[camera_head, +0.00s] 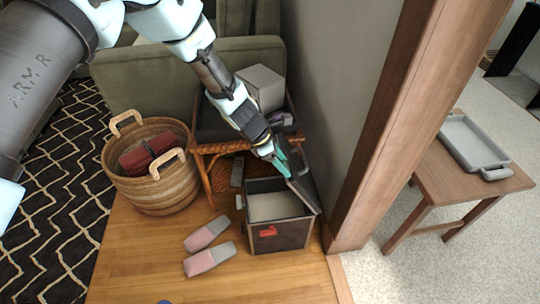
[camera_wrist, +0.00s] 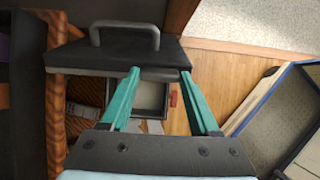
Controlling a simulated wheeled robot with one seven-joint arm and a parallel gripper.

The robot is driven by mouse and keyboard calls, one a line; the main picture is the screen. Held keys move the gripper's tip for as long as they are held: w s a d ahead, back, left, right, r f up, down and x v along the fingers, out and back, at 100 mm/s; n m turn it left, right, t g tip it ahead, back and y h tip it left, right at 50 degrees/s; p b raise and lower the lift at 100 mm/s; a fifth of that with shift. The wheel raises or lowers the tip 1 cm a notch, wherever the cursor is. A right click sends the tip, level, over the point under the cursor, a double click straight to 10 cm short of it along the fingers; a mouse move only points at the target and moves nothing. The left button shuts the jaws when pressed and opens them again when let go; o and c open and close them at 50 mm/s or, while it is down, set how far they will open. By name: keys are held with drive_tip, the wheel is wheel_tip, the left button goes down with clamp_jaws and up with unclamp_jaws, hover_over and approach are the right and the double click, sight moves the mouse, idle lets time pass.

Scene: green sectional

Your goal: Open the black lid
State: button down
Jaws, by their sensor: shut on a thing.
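The black lid (camera_head: 303,187) stands raised at a steep tilt at the back right of a dark box (camera_head: 282,237). The box's top is open and its pale inside shows. In the wrist view the lid (camera_wrist: 95,55) has a grey bar handle (camera_wrist: 125,24) on its face. My gripper (camera_head: 284,169) reaches down to the lid from above. In the wrist view my gripper's green fingertips (camera_wrist: 160,73) are at the lid's near edge, away from the handle. The fingers stay apart, shut on the lid; the exact contact is hard to see.
A wicker basket (camera_head: 150,193) and pink-grey slippers (camera_head: 208,247) are left of the box. A rattan table (camera_head: 205,149) with a grey cube (camera_head: 262,88) stands behind it. A wooden post (camera_head: 385,120) rises close on the right.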

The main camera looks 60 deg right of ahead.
drive_tip(key=shift+s+d+r+p, duration=0.6)
drive_tip(key=shift+s+r+p, duration=0.15)
drive_tip(key=shift+s+p, duration=0.15)
drive_tip(key=s+d+r+p, duration=0.1)
drive_tip(key=s+d+p, duration=0.2)
drive_tip(key=s+d, duration=0.1)
drive_tip(key=shift+s+p, duration=0.35)
drive_tip(key=shift+s, duration=0.45)
drive_tip(key=shift+d+r, duration=0.1)
drive_tip(key=shift+r, duration=0.05)
drive_tip(key=shift+c, duration=0.6)
unclamp_jaws()
drive_tip(key=shift+w, duration=0.1)
drive_tip(key=v, duration=1)
drive_tip(key=shift+r+b, duration=0.35)
drive_tip(key=shift+b, duration=0.1)
